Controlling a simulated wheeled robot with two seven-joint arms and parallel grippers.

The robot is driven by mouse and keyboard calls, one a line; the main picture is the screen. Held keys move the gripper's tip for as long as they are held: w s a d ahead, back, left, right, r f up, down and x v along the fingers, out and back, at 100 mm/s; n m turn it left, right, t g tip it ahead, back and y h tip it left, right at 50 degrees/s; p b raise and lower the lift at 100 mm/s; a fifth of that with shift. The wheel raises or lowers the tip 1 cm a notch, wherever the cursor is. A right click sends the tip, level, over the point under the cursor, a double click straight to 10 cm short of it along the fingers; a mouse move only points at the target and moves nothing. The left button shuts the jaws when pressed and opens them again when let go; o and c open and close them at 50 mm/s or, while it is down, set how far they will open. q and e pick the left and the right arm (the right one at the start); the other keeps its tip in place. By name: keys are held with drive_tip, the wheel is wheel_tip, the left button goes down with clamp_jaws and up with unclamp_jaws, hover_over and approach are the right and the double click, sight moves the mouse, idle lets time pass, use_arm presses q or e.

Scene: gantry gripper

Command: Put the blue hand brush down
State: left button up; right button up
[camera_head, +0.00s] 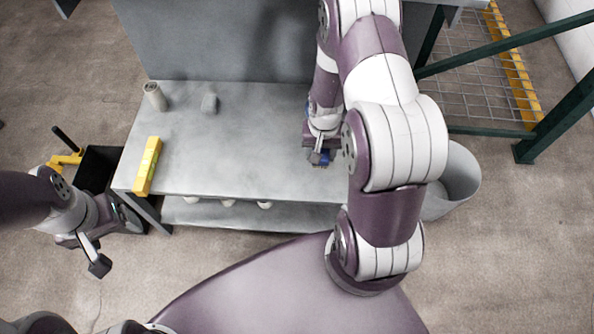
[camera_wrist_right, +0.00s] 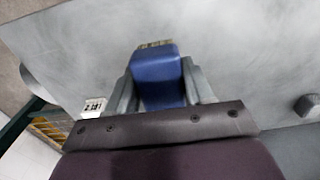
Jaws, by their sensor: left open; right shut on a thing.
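The blue hand brush (camera_wrist_right: 158,78) is held between the two fingers of my right gripper (camera_wrist_right: 161,92) in the right wrist view. Its pale bristle end points away from the gripper, over the grey bench top. In the head view my right gripper (camera_head: 319,156) is over the right part of the grey bench (camera_head: 240,150). Only a small bit of the blue brush (camera_head: 324,158) shows there; my right arm hides much around it. I cannot tell whether the brush touches the bench. My left gripper (camera_head: 113,240) is open and empty, left of the bench and away from it.
A yellow level (camera_head: 148,165) lies at the bench's left edge. A pale cylinder (camera_head: 154,97) and a small grey block (camera_head: 209,103) stand behind it. The bench middle is clear. A grey bin (camera_head: 460,178) and green frame (camera_head: 470,131) stand right; a black crate (camera_head: 100,165) stands left.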

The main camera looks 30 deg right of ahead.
drive_tip(key=b, duration=0.1)
hover_over(297, 173)
drive_tip(key=f, duration=0.3)
drive_tip(key=shift+d+f, duration=0.2)
drive_tip(key=shift+f, duration=0.05)
drive_tip(key=shift+a+f, duration=0.15)
drive_tip(key=shift+f, duration=0.1)
wheel_tip(297, 173, down, 4)
drive_tip(key=shift+r+b, duration=0.1)
drive_tip(key=shift+b, duration=0.95)
drive_tip(key=shift+r, duration=0.1)
drive_tip(key=o, duration=1.2)
